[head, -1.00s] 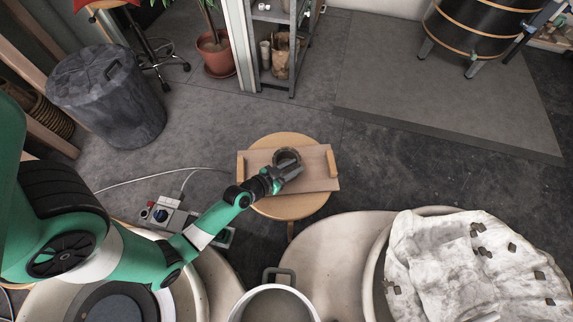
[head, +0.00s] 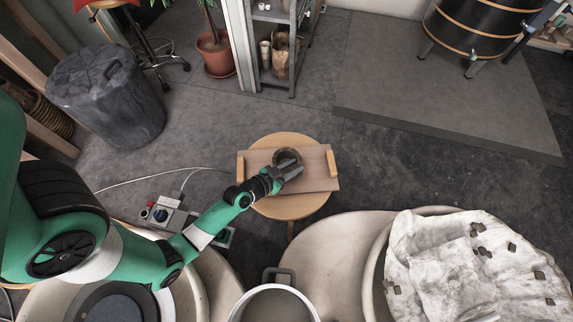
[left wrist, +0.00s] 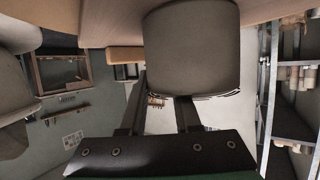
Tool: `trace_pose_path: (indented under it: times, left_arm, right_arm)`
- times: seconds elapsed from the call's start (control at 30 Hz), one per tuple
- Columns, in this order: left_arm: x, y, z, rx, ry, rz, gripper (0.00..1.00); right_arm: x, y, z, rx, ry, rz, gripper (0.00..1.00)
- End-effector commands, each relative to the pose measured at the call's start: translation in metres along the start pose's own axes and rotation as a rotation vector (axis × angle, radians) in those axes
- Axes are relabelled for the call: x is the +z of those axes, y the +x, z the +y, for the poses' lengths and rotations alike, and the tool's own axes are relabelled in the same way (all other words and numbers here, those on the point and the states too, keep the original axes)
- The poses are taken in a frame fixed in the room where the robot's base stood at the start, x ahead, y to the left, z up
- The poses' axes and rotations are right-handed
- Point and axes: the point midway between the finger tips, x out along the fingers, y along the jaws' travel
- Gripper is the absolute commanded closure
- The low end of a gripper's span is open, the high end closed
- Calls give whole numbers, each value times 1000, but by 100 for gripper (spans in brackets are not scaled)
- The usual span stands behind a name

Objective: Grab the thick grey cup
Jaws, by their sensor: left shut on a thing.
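The thick grey cup (head: 284,153) stands on a wooden board with raised end pieces (head: 319,180), on top of a round stool (head: 290,207). My left gripper (head: 290,172) is at the cup's near side. In the left wrist view the cup (left wrist: 192,48) is large at the top centre, and the gripper (left wrist: 164,98) reaches up to it. The gripper is shut on the cup; the cup hides part of the fingertips, so I cannot tell exactly how they sit on its wall. My right gripper is not in view.
A grey pot with a handle (head: 280,278) stands at the front. A basin with a stained cloth (head: 470,262) is at the front right. A control box with a cable (head: 168,214) lies left of the stool. A lidded bin (head: 112,100) stands at the left. The floor right of the stool is clear.

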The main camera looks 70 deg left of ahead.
Motion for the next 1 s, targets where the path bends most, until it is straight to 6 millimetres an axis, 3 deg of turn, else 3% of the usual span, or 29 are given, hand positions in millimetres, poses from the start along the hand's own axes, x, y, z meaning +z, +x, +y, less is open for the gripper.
trace_pose_path:
  times: [0.27,0.53,0.77,1.0]
  left_arm:
    - [-3,-1,0,0,0,0,100]
    - [-38,-18,0,-1,1,2,100]
    - [-74,-88,9,0,2,1,100]
    - [-67,-153,20,1,1,-2,100]
  right_arm:
    - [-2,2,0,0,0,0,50]
    - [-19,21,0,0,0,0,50]
    - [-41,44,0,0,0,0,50]
    - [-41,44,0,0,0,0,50]
